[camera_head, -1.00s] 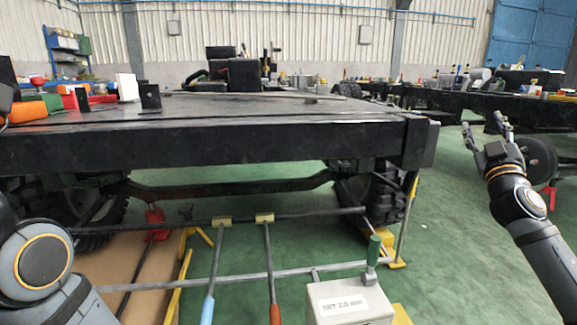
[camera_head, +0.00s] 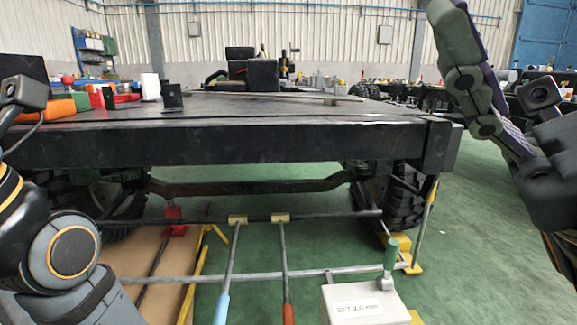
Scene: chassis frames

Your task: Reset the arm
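My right gripper (camera_head: 470,70) is large and close at the right edge, raised in the air in front of the chassis frame's right side. One jointed grey-green finger with a purplish pad shows, pointing up; the other finger cannot be made out. Nothing is seen held in it. My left arm is at the left edge, bent upward, with a dark block of its wrist in view; its fingers are outside the picture. The black chassis frame (camera_head: 230,144) spans the view ahead.
Metal bars (camera_head: 282,250) lie below the frame. Orange and red parts (camera_head: 62,107) sit on its left top. Green floor (camera_head: 480,240) is clear at right.

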